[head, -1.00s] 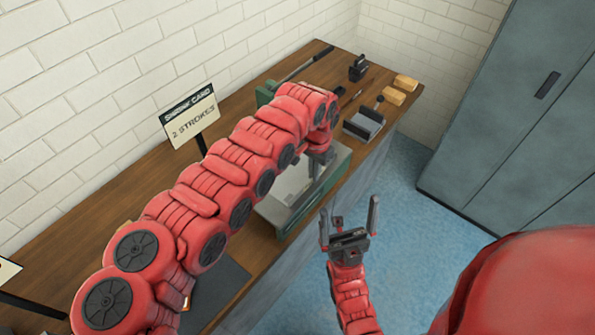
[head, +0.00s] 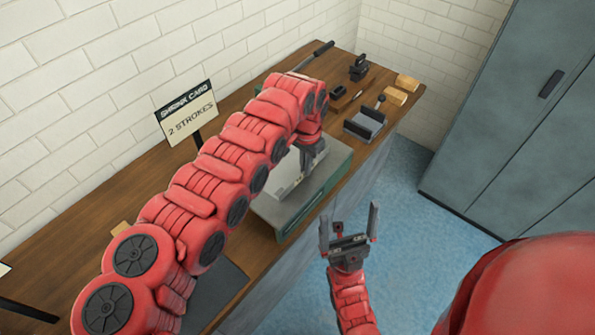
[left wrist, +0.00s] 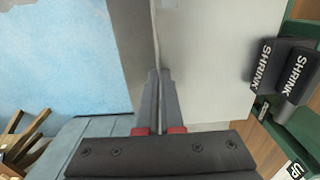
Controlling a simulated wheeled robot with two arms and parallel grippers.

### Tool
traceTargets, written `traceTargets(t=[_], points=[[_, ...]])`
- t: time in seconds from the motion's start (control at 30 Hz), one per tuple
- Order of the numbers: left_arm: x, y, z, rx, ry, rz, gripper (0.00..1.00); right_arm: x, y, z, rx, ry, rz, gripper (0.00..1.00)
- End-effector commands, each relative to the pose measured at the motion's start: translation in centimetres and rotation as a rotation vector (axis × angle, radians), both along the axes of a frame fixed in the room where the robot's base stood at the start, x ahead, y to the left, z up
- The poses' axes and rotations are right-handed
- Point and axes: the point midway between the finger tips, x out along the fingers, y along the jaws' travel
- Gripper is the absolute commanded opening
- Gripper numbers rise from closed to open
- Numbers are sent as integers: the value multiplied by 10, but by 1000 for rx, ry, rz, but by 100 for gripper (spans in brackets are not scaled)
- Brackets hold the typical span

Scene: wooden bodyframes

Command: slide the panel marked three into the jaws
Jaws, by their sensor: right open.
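A light grey sheet panel (head: 284,178) lies on the green machine (head: 335,182) on the bench, partly behind my left arm. My left gripper (head: 313,150) is at its right side. In the left wrist view, my left fingers (left wrist: 160,78) are closed on a thin upright edge of the panel (left wrist: 205,60). Two dark jaw blocks marked SHRINK (left wrist: 266,72) stand just right of the panel's edge; I cannot tell whether the panel is between them. No number shows on the panel. My right gripper (head: 350,222) is open and empty in front of the bench.
A sign reading SHRINK CARD, 2 STROKES (head: 187,115) stands behind my left arm. A small vise (head: 365,123), tan blocks (head: 397,95) and a dark tool (head: 359,68) sit at the bench's far end. A grey cabinet (head: 510,110) stands right; blue floor is clear.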

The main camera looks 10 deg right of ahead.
Motion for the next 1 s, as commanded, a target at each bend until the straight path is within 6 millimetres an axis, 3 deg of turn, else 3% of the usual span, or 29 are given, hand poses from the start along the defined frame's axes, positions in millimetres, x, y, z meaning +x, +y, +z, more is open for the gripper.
traceTargets(t=[0.9,1.0], points=[[17,14,-2,1,0,0,0,0,0,-29,0,0,0,100],[17,14,0,1,1,0,20,0,0,-27,0,0,0,100]])
